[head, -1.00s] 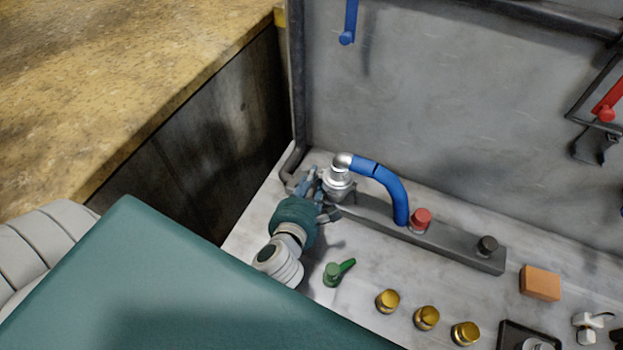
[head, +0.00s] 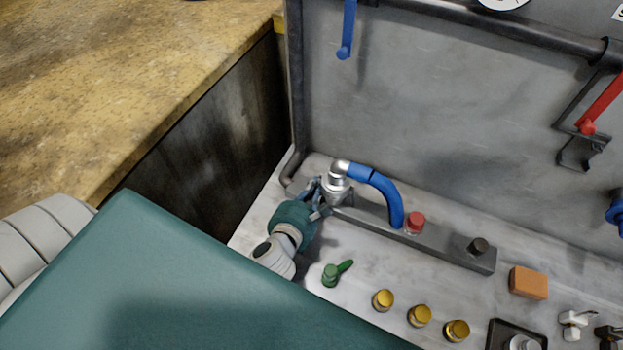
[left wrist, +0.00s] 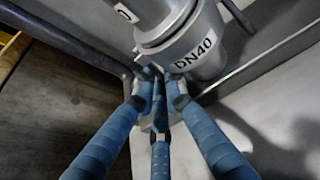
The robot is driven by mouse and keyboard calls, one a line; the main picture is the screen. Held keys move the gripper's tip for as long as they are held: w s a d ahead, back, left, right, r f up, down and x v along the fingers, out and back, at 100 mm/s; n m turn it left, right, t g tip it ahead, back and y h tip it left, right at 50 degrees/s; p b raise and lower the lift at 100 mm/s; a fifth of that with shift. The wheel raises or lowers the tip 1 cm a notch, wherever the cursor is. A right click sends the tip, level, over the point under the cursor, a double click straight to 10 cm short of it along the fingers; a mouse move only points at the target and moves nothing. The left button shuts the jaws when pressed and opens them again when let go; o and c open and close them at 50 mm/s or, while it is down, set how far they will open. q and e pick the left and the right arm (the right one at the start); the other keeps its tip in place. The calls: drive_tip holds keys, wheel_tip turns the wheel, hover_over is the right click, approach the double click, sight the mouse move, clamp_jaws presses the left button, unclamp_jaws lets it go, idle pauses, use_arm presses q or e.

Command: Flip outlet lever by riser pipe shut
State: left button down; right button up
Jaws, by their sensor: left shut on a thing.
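A silver fitting (head: 335,185) with a blue hose stands at the left end of the grey manifold bar, beside the dark riser pipe (head: 296,100). In the left wrist view its grey body (left wrist: 200,45) bears a DN40 label. My left gripper (head: 321,197) is low at the fitting's left side. In the left wrist view its blue fingers (left wrist: 161,84) come together just under the labelled body, shut on a part of it; the fingertips mostly hide that part. A blue lever (head: 347,30) hangs on the back wall near the riser pipe. My right gripper is out of view.
A green lever (head: 337,273), brass knobs (head: 420,316) and an orange block (head: 528,282) stand on the pale deck in front. The manifold (head: 440,245) carries red and black caps. A red lever (head: 600,105) is at right.

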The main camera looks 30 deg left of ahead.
use_arm(q)
drive_tip(key=shift+d, duration=0.1)
drive_tip(key=c, duration=1.8)
unclamp_jaws()
drive_tip(key=v, duration=0.8)
